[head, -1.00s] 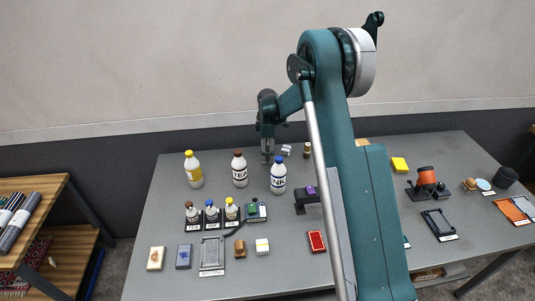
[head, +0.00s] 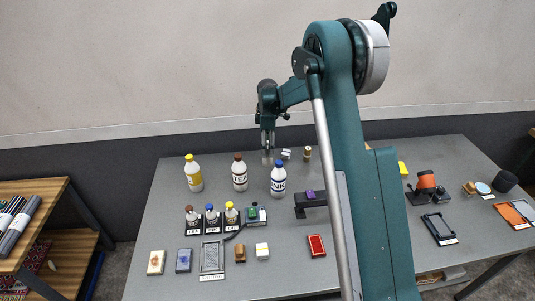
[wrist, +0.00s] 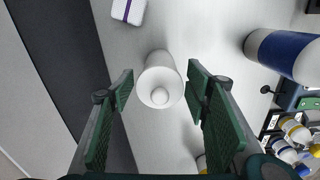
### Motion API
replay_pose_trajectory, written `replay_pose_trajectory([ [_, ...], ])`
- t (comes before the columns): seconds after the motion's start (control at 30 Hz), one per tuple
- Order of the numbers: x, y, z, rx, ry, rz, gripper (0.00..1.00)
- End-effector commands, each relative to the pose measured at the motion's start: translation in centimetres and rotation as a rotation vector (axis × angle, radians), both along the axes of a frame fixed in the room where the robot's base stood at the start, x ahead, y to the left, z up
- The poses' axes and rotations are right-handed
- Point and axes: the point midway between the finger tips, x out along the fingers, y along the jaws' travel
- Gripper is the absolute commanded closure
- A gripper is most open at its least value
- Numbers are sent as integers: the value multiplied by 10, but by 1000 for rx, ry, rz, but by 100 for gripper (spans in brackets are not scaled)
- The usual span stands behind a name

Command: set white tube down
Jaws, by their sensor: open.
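The white tube (wrist: 160,78) stands on the grey table, seen from above in the wrist view with its round end and small knob toward the camera. It also shows in the head view (head: 267,158), small, near the table's back edge, below my gripper (head: 267,139). In the wrist view my gripper (wrist: 161,88) has its green-padded fingers apart, one on each side of the tube, with gaps between pads and tube. The tube seems upright and free of the fingers.
A white block with a purple band (wrist: 128,10) lies close by. A blue-labelled bottle (head: 278,179), a bottle with a dark red cap (head: 240,172) and a yellow bottle (head: 193,173) stand in front. The back wall (head: 130,70) is close behind.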

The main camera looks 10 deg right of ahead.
Motion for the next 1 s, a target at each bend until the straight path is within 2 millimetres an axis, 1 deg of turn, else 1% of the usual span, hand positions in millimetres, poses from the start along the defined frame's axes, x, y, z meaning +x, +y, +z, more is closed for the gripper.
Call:
replay_pose_trajectory([
  [0.03, 0, 0, 9, 0, 0, 0, 53],
  [0.2, 0, 0, 35, 0, 0, 0, 53],
  [0.4, 0, 0, 54, 0, 0, 0, 53],
  [0.6, 0, 0, 60, 0, 0, 0, 53],
  [1.0, 0, 0, 60, 0, 0, 0, 53],
])
